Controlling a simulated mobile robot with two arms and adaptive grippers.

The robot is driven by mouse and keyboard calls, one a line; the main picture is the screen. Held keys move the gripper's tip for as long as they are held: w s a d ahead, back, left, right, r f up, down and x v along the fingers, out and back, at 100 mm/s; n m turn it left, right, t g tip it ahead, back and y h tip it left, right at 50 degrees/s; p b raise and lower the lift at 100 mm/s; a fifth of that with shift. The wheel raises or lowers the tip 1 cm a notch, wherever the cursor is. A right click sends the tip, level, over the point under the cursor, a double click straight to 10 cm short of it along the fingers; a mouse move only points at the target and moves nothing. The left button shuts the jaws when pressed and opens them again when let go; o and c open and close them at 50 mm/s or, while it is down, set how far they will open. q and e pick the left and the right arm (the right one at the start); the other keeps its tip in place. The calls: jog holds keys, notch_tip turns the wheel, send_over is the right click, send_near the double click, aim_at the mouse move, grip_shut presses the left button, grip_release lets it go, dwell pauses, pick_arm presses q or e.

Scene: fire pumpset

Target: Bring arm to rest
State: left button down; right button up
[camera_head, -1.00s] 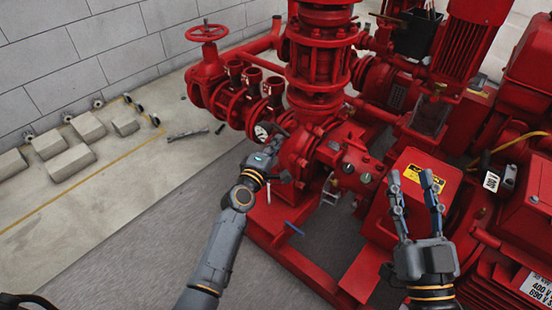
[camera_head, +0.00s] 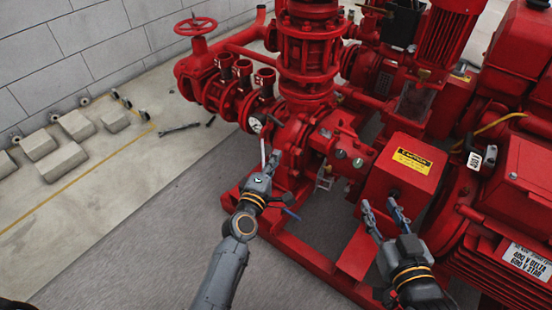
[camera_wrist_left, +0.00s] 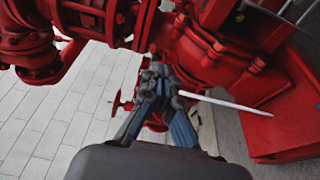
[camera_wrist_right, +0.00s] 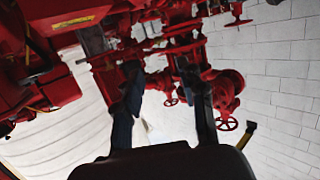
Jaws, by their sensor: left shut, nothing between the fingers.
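My left gripper (camera_head: 270,165) is shut and empty. My right gripper (camera_head: 378,205) is open and empty, in front of the red box with a yellow caution label (camera_head: 412,162). In the right wrist view its two fingers (camera_wrist_right: 160,72) stand apart with nothing between them.
Red valves with a handwheel (camera_head: 195,26) stand at the back left. Grey blocks (camera_head: 62,162) and a wrench-like tool (camera_head: 180,129) lie on the floor by the wall. A red motor housing (camera_head: 515,190) is close on the right. Floor at the front left (camera_head: 120,250) is clear.

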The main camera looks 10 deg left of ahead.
pick_arm(q)
jog(key=shift+s+d, duration=0.25)
jog(key=shift+s, duration=0.2)
pick_arm(e)
jog(key=shift+s+d+f+g+h, duration=0.15)
jog(key=shift+f+g+h, duration=0.15)
jog(key=shift+f+g, duration=0.15)
